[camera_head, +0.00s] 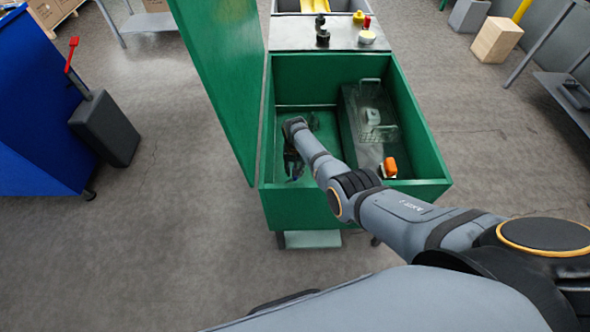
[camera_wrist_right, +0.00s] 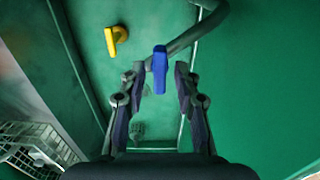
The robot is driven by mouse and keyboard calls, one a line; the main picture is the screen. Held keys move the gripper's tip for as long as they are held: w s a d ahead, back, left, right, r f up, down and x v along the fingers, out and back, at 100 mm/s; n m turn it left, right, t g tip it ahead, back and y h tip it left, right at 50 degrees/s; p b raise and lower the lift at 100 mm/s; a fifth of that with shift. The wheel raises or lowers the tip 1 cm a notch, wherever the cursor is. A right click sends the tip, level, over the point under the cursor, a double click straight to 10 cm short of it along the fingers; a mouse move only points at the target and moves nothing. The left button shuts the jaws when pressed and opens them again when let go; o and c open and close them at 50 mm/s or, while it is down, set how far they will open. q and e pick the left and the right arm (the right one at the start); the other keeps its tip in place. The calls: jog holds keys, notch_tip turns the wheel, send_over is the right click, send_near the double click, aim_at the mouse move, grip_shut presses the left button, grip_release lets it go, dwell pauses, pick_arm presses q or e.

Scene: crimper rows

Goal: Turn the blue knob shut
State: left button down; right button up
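The blue knob (camera_wrist_right: 159,69) shows in the right wrist view, on a grey pipe (camera_wrist_right: 190,40) inside the green cabinet. It lies straight ahead of my right gripper (camera_wrist_right: 158,82), between the line of its two fingertips. The fingers are apart, and I see no clear contact with the knob. In the head view my right arm reaches into the open green cabinet (camera_head: 432,172), and the gripper (camera_head: 293,165) is down in its left part. The blue knob is not visible in the head view. My left gripper is not in view.
A yellow handle (camera_wrist_right: 116,38) is on the green wall left of the blue knob. A wire basket (camera_wrist_right: 35,145) is at lower left in the wrist view. The cabinet's open green door (camera_head: 215,75) stands left of my arm. An orange object (camera_head: 389,167) lies in the cabinet's right part.

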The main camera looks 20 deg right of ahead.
jog(key=shift+r, duration=0.15)
notch_tip(320, 180, up, 12)
dwell(0.6)
jog(key=shift+s+f, duration=0.1)
jog(key=shift+f, duration=0.15)
